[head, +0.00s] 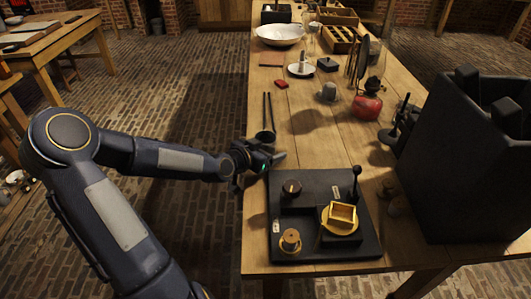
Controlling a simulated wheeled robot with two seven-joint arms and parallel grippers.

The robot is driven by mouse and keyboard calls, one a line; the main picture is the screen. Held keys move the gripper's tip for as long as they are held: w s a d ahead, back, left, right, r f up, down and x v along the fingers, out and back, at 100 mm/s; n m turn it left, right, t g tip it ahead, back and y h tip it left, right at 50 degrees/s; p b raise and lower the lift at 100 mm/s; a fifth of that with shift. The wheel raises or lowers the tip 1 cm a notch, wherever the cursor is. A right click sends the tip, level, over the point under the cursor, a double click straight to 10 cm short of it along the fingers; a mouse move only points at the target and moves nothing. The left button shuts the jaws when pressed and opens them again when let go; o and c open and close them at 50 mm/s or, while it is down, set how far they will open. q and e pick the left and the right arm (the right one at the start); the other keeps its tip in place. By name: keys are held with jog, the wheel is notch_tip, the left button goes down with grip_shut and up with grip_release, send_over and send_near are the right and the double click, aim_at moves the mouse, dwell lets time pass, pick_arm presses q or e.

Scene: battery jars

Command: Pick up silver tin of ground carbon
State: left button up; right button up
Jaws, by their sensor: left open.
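A small grey metallic vessel (327,93) stands on the middle of the long table, left of a red can. It may be the silver tin, but at this size I cannot tell its contents or read any label. My left gripper (266,162) is at the table's left edge, just behind the black board's far left corner. It is open, and I see nothing between its fingers. It is well short of the grey vessel, which lies farther back and to the right. My right gripper is not in view.
A black board (325,188) with brass fittings and an upright lever lies at the near end. A red can (367,105) and a large dark box (455,150) occupy the right side. A white bowl (280,36) sits farther back.

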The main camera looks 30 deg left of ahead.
pick_arm(q)
jog(key=shift+w+d+f, duration=0.1)
jog(key=shift+w+f, duration=0.05)
jog(key=shift+w, duration=0.2)
jog(key=shift+c, duration=0.3)
jog(key=c, duration=1)
jog(key=shift+c, duration=0.2)
